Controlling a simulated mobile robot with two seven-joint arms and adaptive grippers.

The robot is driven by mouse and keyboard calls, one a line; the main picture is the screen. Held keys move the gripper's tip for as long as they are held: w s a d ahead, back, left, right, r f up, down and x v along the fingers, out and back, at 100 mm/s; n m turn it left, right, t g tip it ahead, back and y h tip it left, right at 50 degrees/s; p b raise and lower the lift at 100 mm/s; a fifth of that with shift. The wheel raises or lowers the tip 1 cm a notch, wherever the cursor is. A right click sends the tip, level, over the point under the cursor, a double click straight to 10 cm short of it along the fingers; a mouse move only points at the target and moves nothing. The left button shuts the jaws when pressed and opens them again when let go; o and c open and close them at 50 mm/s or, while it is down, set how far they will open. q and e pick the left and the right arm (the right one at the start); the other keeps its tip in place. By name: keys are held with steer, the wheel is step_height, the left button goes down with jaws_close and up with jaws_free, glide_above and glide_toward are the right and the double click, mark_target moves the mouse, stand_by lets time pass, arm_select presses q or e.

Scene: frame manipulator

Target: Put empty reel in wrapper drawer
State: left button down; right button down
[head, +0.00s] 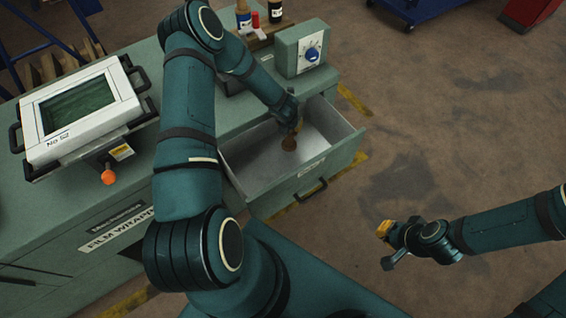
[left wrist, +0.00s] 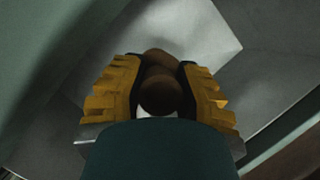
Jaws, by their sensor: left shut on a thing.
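The wrapper drawer (head: 241,168) is pulled open from the green cabinet, and its grey inside looks bare. My left gripper (head: 292,134) reaches down over the drawer's right part. It is shut on a small brown reel (head: 289,143), which hangs below the fingers, over the drawer's inside. In the left wrist view the reel (left wrist: 160,92) sits between the two yellow-padded fingers, with the grey drawer walls behind it. I cannot tell whether it touches the drawer floor. My right gripper (head: 385,229) is away from the cabinet, over the floor, and its jaw opening is unclear.
A framed screen unit (head: 85,110) with an orange knob stands on the cabinet top at left. A control box with a blue dial (head: 311,53) stands behind the drawer. Bottles (head: 243,16) stand at the back.

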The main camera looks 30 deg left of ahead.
mark_target(290, 141)
arm_select(q)
steer(key=shift+m, duration=0.3)
step_height(290, 141, down, 10)
steer(key=shift+f+b, duration=0.1)
steer(key=shift+b, duration=1)
steer(key=shift+f, duration=0.1)
steer(key=c, duration=0.8)
jaws_free()
steer(key=p+v, duration=0.2)
steer(key=v, duration=1)
